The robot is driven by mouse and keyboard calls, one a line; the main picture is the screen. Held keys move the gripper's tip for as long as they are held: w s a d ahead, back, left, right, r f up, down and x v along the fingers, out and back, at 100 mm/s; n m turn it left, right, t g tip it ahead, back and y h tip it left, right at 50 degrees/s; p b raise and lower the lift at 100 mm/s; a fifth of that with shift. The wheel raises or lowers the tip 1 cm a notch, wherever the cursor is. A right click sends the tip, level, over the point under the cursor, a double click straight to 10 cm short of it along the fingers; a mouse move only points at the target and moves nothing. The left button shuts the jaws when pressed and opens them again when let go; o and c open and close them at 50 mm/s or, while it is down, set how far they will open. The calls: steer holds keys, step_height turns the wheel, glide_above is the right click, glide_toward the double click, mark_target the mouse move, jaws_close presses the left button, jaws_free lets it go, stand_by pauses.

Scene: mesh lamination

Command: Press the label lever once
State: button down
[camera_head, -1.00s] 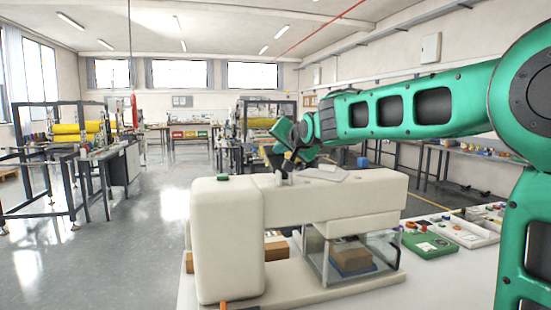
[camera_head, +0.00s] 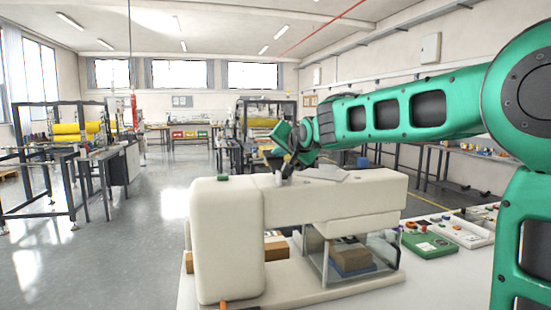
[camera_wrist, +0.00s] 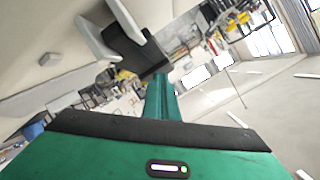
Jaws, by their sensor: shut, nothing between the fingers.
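The cream machine (camera_head: 228,245) stands on the white table, with a small green button (camera_head: 222,178) on its top at the left. A flat light-grey plate (camera_head: 325,174) lies on its top right of the middle. I cannot tell for sure which part is the label lever. My gripper (camera_head: 282,170) is shut and empty, just over or touching the machine's top between button and plate; contact is unclear.
A brown box (camera_head: 350,258) sits behind clear panels under the machine's arm. A green tray (camera_head: 430,245) and a white tray (camera_head: 468,232) with small parts lie at the right. An orange knob (camera_head: 224,305) is at the front base. Open floor (camera_head: 130,230) lies to the left.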

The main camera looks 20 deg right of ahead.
steer(key=shift+w+f, duration=0.4)
steer(key=shift+f, duration=0.4)
stand_by(1.1)
steer(key=shift+w+f, duration=0.1)
steer(key=shift+f, duration=0.15)
steer(key=shift+f, duration=0.15)
stand_by(0.5)
steer(key=shift+s+r, duration=0.4)
steer(key=shift+r, duration=0.4)
steer(key=shift+s+r, duration=0.35)
steer(key=shift+r, duration=0.45)
steer(key=shift+s+r, duration=0.4)
steer(key=shift+r, duration=0.4)
steer(key=shift+s+r, duration=0.35)
steer(key=shift+r, duration=0.4)
steer(key=shift+s+r, duration=0.4)
steer(key=shift+r, duration=0.35)
steer(key=shift+s+r, duration=0.35)
steer(key=shift+r, duration=0.4)
